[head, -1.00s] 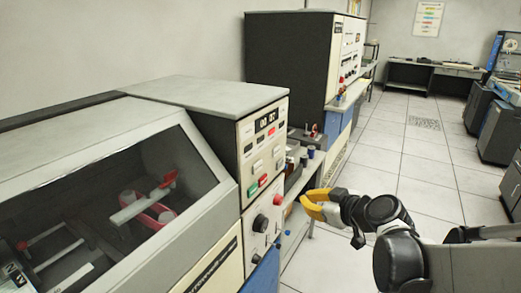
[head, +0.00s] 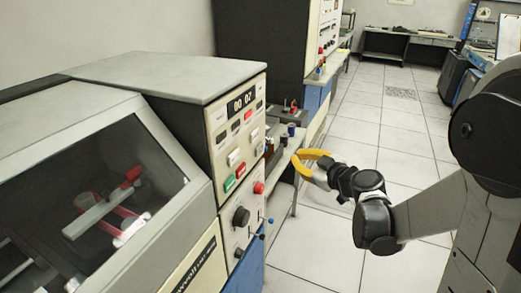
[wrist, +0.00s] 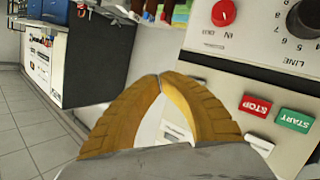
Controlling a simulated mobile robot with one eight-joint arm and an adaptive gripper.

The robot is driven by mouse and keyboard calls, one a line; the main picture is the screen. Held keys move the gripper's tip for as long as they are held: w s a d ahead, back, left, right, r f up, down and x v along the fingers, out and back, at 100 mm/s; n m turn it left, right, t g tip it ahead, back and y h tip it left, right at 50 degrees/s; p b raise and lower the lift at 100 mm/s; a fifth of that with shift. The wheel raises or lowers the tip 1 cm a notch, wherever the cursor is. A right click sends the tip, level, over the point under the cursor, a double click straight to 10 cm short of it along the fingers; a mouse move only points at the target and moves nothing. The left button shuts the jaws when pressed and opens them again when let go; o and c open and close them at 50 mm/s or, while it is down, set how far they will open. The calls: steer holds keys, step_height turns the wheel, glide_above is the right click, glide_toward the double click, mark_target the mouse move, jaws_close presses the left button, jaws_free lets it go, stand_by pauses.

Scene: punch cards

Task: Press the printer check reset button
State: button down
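The machine's control panel (head: 216,122) carries a counter display, a green button (head: 229,183), a red button (head: 240,171) and pale buttons above them (head: 232,157). In the wrist view the panel appears upside down, with a red STOP button (wrist: 255,106), a green START button (wrist: 294,120) and pale buttons (wrist: 258,143) partly hidden by my gripper. I cannot read which one is check reset. My gripper (wrist: 160,77) is shut and empty, its yellow fingertips meeting. In the head view my gripper (head: 297,163) is right of the panel, apparently apart from it.
A round red knob (head: 258,187) and a black dial (head: 241,216) sit on the lower panel. A side shelf (head: 285,157) with small items stands behind my gripper. A taller cabinet (head: 257,40) stands farther back. The tiled floor (head: 325,225) on the right is clear.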

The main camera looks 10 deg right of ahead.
steer(key=w+a, duration=0.5)
steer(key=a, duration=0.2)
steer(key=shift+w+a, duration=0.1)
steer(key=shift+w, duration=0.05)
stand_by(1.5)
steer(key=shift+w+a, duration=0.15)
steer(key=shift+a, duration=0.05)
steer(key=shift+w+a, duration=0.25)
steer(key=shift+a, duration=0.1)
stand_by(0.8)
steer(key=shift+s+d, duration=0.5)
steer(key=shift+d, duration=0.15)
steer(key=shift+d, duration=0.1)
steer(key=s+d, duration=0.1)
steer(key=d, duration=0.1)
steer(key=s+d, duration=0.2)
stand_by(0.6)
